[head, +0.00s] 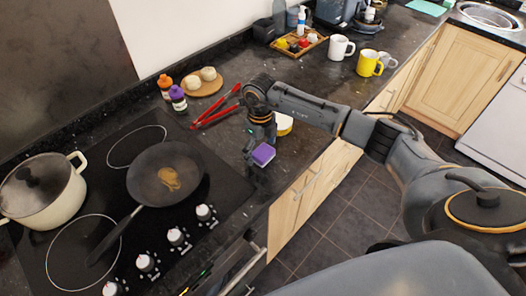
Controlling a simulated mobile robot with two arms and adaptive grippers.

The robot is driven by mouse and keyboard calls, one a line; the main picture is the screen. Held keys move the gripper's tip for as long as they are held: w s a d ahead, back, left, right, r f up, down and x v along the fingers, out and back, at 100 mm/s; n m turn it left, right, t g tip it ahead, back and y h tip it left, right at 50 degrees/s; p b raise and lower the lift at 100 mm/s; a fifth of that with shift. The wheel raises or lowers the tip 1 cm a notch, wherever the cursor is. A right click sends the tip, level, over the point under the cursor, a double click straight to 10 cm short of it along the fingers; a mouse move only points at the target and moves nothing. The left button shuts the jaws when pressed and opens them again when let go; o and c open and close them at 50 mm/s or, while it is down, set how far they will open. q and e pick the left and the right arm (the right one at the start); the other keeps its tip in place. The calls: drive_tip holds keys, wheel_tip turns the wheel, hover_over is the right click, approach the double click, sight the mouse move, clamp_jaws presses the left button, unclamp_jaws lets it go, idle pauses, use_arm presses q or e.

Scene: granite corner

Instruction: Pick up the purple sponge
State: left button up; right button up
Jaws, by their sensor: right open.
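The purple sponge (263,155) lies on the dark granite counter close to its front edge, right of the hob. It looks purple on top with a paler side. My right gripper (252,158) points down at the sponge, with its fingers at the sponge's left side and back. The gripper is open. Whether a finger touches the sponge cannot be told, and the far finger is partly hidden. My left gripper is not in view.
A white and yellow container (284,124) stands just behind my right wrist. Red tongs (216,112) lie to the left. A black pan (165,175) and a cream pot (42,190) stand on the hob. Mugs (340,47) and a wooden tray (299,44) are farther back.

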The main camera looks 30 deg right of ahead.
drive_tip(key=shift+c, duration=0.4)
drive_tip(key=c, duration=0.8)
drive_tip(key=shift+r, duration=0.1)
drive_tip(key=shift+c, duration=0.2)
